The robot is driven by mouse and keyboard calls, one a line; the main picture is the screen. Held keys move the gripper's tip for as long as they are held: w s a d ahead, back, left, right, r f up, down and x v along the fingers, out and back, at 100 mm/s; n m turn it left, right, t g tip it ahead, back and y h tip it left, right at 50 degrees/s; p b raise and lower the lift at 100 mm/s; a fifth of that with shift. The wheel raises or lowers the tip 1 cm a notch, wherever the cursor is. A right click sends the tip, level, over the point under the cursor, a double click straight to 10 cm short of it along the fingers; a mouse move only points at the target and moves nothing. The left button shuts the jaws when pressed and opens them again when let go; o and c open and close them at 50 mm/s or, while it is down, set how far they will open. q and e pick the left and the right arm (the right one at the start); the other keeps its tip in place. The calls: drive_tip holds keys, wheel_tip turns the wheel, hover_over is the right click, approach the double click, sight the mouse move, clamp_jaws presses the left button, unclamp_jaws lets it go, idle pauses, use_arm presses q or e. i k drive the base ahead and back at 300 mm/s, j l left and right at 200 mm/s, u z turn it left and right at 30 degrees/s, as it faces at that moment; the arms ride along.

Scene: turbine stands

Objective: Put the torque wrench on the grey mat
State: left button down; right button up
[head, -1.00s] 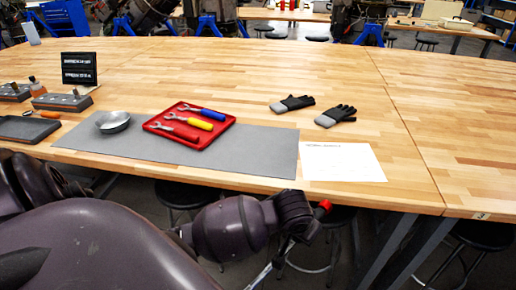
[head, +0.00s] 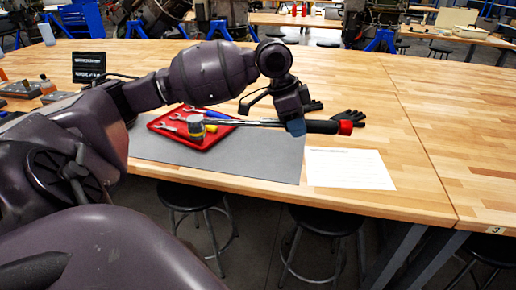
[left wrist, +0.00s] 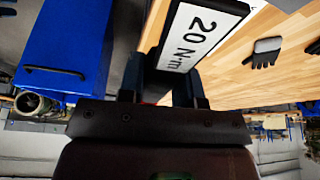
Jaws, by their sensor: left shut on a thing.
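The torque wrench (head: 322,127) has a metal shaft, a round head at the left, and a black grip with a red end at the right. My left gripper (head: 294,125) is shut on it near the black grip. The wrench is held roughly level in the air and overlaps the grey mat (head: 265,160) and red tray in the head view. In the left wrist view, a white "20 N·m" label (left wrist: 203,38) shows just beyond the fingers (left wrist: 160,85). What carries the label is unclear. My right gripper is not in view.
The red tray (head: 172,138) on the mat holds several wrenches. A white paper (head: 350,170) lies right of the mat, with black gloves (head: 348,116) behind. The mat's front right part is bare. Stools (head: 328,222) stand under the table's front edge.

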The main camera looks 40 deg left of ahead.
sight(277, 140)
drive_tip(key=i+j, duration=0.75)
